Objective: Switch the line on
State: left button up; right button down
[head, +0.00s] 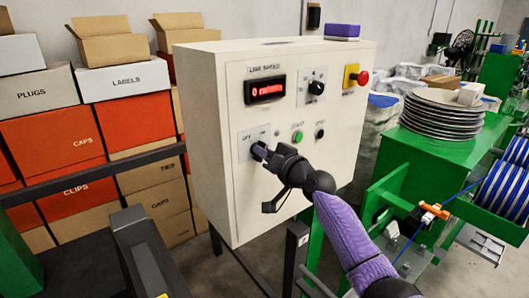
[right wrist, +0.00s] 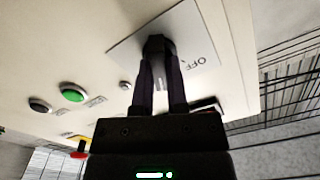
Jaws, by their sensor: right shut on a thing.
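A cream control cabinet (head: 215,120) stands in the middle of the head view. Low on its front is a plate (head: 247,140) marked OFF with a second mark beside it, bearing a black rotary knob. The plate (right wrist: 190,30) and knob (right wrist: 158,44) also show in the right wrist view. My right gripper (head: 260,151) reaches the knob from the right; its two fingers (right wrist: 160,75) are shut on the knob, one on each side. The knob is mostly hidden by the gripper in the head view. My left gripper is not in view.
A red display (head: 265,89) reads 0 with a unit. Also on the panel are a green button (head: 297,136), a black button (head: 320,133), an upper black knob (head: 316,88) and a red emergency button (head: 362,77). Boxes (head: 60,140) stand left; green machinery (head: 430,160) stands right.

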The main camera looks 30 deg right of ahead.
jog(key=shift+m, duration=0.4)
dwell(0.3)
jog(key=c, duration=0.6)
grip_release()
jog(key=shift+c, duration=0.2)
jog(key=s, duration=1)
jog(key=shift+d+b, duration=0.4)
